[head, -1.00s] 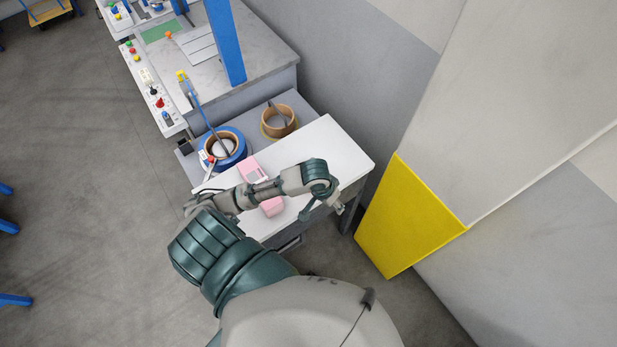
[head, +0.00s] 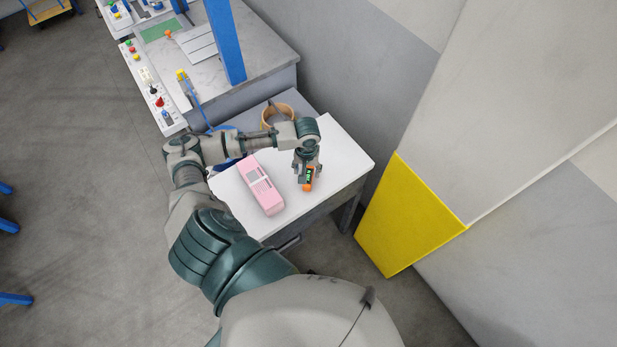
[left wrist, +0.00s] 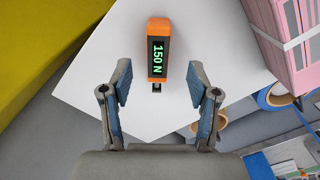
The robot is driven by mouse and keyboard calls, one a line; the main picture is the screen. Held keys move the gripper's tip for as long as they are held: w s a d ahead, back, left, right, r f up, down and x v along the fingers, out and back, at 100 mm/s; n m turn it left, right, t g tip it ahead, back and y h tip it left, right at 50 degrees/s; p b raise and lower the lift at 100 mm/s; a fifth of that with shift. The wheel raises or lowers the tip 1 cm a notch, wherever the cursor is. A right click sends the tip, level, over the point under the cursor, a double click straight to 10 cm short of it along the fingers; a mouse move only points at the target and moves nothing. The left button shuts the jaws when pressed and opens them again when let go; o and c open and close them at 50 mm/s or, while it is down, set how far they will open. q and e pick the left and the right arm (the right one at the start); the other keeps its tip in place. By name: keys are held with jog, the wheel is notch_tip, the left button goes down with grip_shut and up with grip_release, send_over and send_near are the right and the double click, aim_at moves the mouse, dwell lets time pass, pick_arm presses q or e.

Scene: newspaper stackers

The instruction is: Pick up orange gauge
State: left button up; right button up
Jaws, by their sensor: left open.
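The orange gauge (head: 308,179) lies on the white table (head: 341,160), with a dark face and green digits. In the left wrist view the gauge (left wrist: 158,50) reads "150 N" and lies ahead of the fingertips, between their lines. My left gripper (head: 308,166) is above the table beside the gauge and hides part of it in the head view. In the left wrist view my left gripper (left wrist: 159,84) is open, with its two fingers apart and nothing between the pads. My right gripper is not in view.
Tape rolls, one tan (head: 278,112) and one blue (head: 222,133), sit on a grey shelf behind. A yellow-based wall (head: 404,222) stands to the right.

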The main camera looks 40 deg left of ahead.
aim_at(309, 175)
pick_arm(q)
notch_tip(309, 175, down, 7)
jog(key=shift+w+r, duration=0.1)
grip_shut()
dwell(0.4)
